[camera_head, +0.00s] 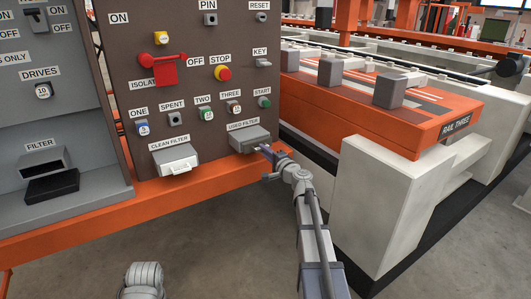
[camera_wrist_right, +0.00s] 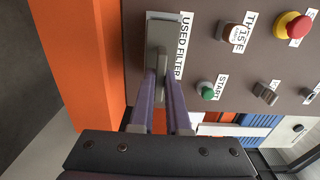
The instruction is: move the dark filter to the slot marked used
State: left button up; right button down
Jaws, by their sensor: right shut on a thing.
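My right gripper (camera_head: 268,152) is at the used filter slot (camera_head: 250,138) on the brown panel, to the right of the clean filter slot. In the right wrist view its two fingers (camera_wrist_right: 165,105) reach to the grey piece at the used filter slot (camera_wrist_right: 152,17). The gripper is shut on a dark grey piece (camera_wrist_right: 158,38) there, which looks like the dark filter; the fingers and housing hide most of it. The slot marked filter (camera_head: 42,160) at the left looks empty and dark inside.
A white filter (camera_head: 177,165) sits in the clean filter slot. A black slab (camera_head: 52,187) lies below the filter slot. Buttons and a red isolator (camera_head: 168,70) stand out above. An orange ledge (camera_head: 140,205) runs below the panel. The orange rail block (camera_head: 380,110) stands at the right.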

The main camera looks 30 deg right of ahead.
jog(key=shift+w+a, duration=0.1)
jog(key=shift+w, duration=0.85)
jog(key=c, duration=0.8)
grip_release()
jog(key=shift+s, duration=0.15)
jog(key=s, duration=0.7)
jog(key=shift+s+d, duration=0.3)
